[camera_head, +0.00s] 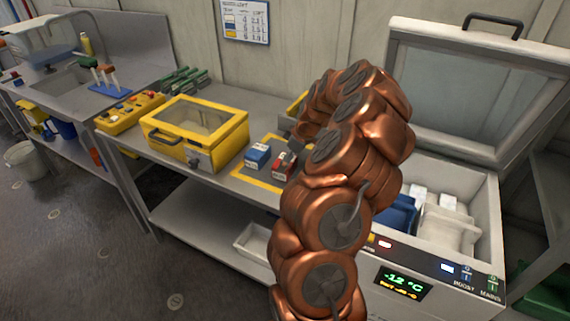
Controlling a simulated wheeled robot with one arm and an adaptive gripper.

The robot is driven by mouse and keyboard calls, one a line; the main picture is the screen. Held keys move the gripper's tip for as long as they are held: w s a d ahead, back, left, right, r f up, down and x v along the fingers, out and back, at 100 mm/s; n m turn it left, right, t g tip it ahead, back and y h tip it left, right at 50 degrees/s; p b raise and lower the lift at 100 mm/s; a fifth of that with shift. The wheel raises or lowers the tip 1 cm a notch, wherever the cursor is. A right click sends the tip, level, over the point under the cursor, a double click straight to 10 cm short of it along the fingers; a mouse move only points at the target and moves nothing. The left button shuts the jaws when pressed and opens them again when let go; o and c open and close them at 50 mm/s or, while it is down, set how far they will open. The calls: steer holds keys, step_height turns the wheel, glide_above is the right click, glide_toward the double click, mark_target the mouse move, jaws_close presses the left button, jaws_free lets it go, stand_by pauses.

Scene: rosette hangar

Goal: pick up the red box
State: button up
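The red box (281,168) sits on the grey bench inside a yellow marked outline, just right of a blue box (257,156). My copper arm covers part of its right side. My arm rises in front of the bench and bends over toward the boxes. My gripper (292,146) is mostly hidden by the arm, with only a small grey part showing close above the red box. I cannot tell whether it touches the box or whether its fingers are open.
A yellow case with a clear lid (197,131) stands left of the boxes. An open freezer (483,211) with its lid raised (475,85) and a -12 °C display is at right, holding white and blue items. A yellow button panel (130,112) and sink are farther left.

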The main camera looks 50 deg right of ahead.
steer(key=shift+p+x, duration=0.3)
steer(key=shift+x, duration=1)
steer(key=shift+c, duration=0.2)
steer(key=c, duration=0.9)
steer(key=shift+o, duration=0.2)
